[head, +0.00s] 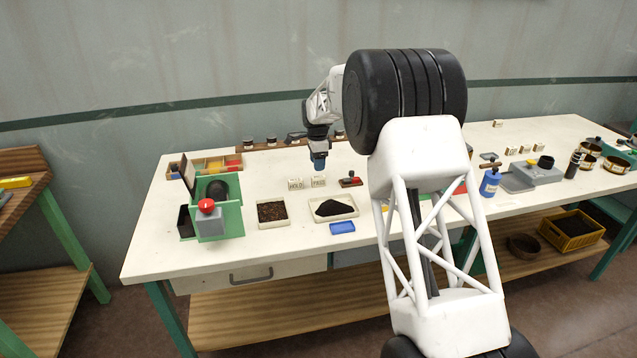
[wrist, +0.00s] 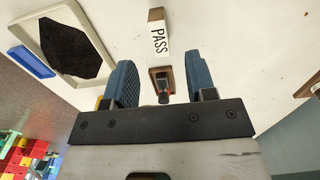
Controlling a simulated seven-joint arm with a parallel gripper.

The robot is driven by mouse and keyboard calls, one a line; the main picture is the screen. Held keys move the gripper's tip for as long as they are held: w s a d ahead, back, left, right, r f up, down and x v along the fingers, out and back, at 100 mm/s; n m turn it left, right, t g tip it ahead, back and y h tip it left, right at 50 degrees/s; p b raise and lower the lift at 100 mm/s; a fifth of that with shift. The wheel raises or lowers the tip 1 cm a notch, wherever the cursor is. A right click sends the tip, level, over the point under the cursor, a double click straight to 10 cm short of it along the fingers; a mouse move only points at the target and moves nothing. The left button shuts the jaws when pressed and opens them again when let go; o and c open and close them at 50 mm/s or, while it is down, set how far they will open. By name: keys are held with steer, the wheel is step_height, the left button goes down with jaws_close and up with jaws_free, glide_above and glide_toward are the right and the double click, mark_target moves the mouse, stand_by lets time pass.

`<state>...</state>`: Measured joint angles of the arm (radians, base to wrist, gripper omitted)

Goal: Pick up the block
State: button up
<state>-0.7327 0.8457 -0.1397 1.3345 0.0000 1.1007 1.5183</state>
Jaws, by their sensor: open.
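Which block is meant is not clear from the frames. My gripper (head: 319,165) is open and empty above the table, near the PASS block. Its blue fingers (wrist: 162,75) also show in the wrist view.
A stamp (head: 350,181) stands right of the PASS block and appears between my fingers in the wrist view. The black-filled tray (head: 356,212) and a brown-filled tray (head: 286,222) lie in front. A green stand (head: 232,222) with a red knob is at left.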

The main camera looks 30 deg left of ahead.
mark_target(317, 177)
steer(key=shift+f, duration=0.95)
steer(key=shift+f, duration=0.1)
steer(key=shift+s+f, duration=0.1)
steer(key=shift+f, duration=2.4)
jaws_close()
steer(key=shift+r, duration=0.15)
